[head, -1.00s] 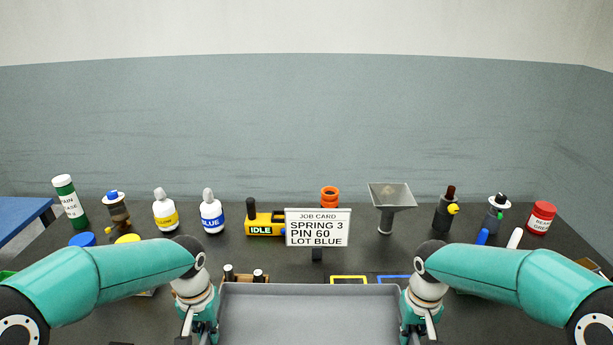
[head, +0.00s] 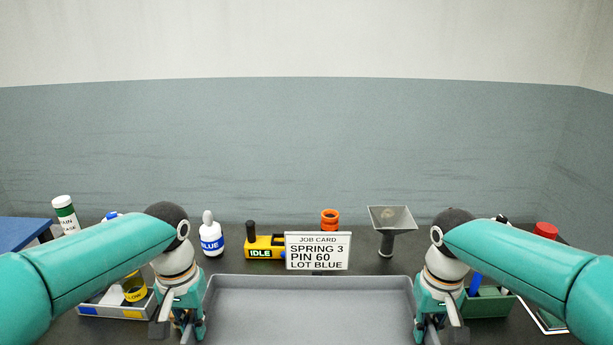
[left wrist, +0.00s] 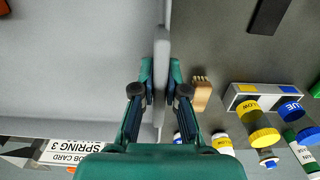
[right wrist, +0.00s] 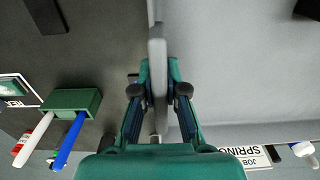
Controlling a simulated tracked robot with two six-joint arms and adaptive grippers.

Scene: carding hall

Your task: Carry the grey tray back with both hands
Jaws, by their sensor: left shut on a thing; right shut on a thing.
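The grey tray (head: 310,310) is at the bottom middle of the head view, and its visible floor is empty. My left gripper (head: 185,325) is at the tray's left side; in the left wrist view its fingers (left wrist: 160,85) are shut on the tray's wall. My right gripper (head: 437,325) is at the tray's right side; in the right wrist view its fingers (right wrist: 158,85) are shut on the opposite wall. The near edge of the tray is out of the head view. The tray looks about level.
Behind the tray stand the job card sign (head: 318,251), a yellow device reading IDLE (head: 263,246), a funnel (head: 389,222) and a blue-labelled bottle (head: 211,235). A sectioned box (head: 90,311) is at left, a green holder (head: 487,304) at right.

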